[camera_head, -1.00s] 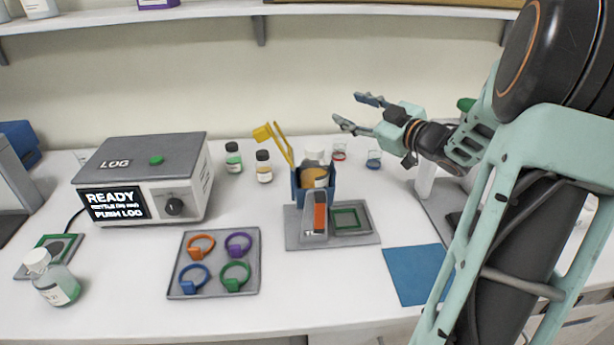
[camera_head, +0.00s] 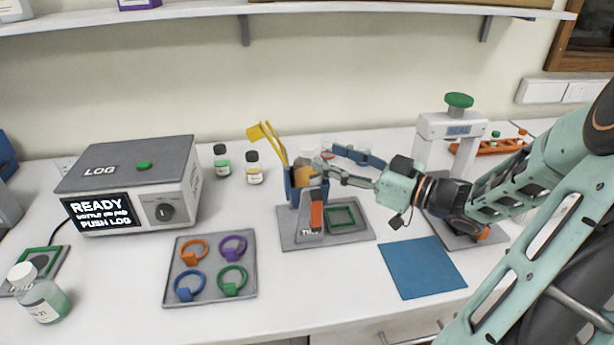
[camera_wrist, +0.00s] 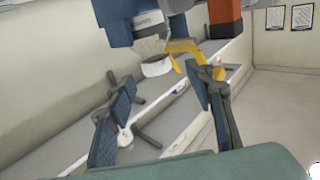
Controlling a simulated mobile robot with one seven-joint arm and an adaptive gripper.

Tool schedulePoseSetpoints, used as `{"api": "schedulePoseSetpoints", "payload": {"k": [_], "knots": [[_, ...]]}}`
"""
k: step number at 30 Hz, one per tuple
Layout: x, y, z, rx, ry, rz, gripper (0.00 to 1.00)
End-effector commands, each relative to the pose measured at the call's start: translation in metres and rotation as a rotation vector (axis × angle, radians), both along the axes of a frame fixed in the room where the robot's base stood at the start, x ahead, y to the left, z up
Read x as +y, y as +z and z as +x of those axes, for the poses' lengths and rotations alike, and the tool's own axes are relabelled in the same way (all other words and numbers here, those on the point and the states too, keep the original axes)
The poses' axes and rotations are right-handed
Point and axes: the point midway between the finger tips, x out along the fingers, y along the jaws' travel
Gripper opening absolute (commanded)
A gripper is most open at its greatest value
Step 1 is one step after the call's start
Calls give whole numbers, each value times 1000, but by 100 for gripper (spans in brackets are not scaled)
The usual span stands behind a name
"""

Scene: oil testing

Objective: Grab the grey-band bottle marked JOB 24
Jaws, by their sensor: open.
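I cannot make out a grey band or JOB 24 on any bottle. A bottle with an amber body (camera_head: 305,176) stands in the blue holder, partly hidden; its label does not show. A white cap (camera_wrist: 157,66) shows between the fingers in the wrist view, beside the yellow tool (camera_wrist: 182,52). My gripper (camera_head: 330,160) is open and empty, its fingertips beside or just behind the holder's top in the head view. Its spread fingers also show in the wrist view (camera_wrist: 160,92).
Small green (camera_head: 222,162) and yellow (camera_head: 254,168) bottles stand at the back. The LOG machine (camera_head: 140,180), ring tray (camera_head: 210,268), blue mat (camera_head: 422,268) and SEAL press (camera_head: 450,128) stand around. The front centre table is clear.

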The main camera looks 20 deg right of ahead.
Motion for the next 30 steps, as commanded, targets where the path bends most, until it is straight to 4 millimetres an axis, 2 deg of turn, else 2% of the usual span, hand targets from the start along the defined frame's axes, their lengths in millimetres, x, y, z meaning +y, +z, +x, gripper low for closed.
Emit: {"api": "schedulePoseSetpoints", "payload": {"k": [3,8,16,26,30], "knots": [[8,0,13,-1,0,0,48],[14,1,22,-1,-1,-1,48],[33,5,56,-2,0,1,48],[37,5,63,-1,-3,-2,48],[37,5,63,-1,-3,-2,34]]}}
